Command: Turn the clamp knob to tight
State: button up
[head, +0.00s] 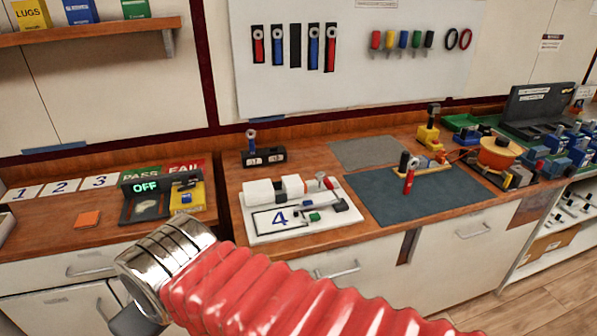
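A small wooden fixture (433,164) lies on the dark mat (425,198). My arm, in a red ribbed sleeve with a metal wrist, crosses the bottom of the head view. A grey part of my gripper (137,319) shows below the wrist at lower left, well apart from the fixture. Its fingers cannot be made out.
A white tray (262,236) marked 4 sits left of the mat. A black box (263,157) with an upright tool stands behind it. An orange spool (497,153) and several breakers are at right. A box reading OFF (145,187) stands left. The grey mat (364,152) is clear.

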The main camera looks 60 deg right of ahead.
aim_at(319, 175)
jog(key=u, duration=0.55)
jog(key=k, duration=0.9)
jog(key=z, duration=1.35)
jog(key=i, duration=1)
jog(key=z, duration=0.05)
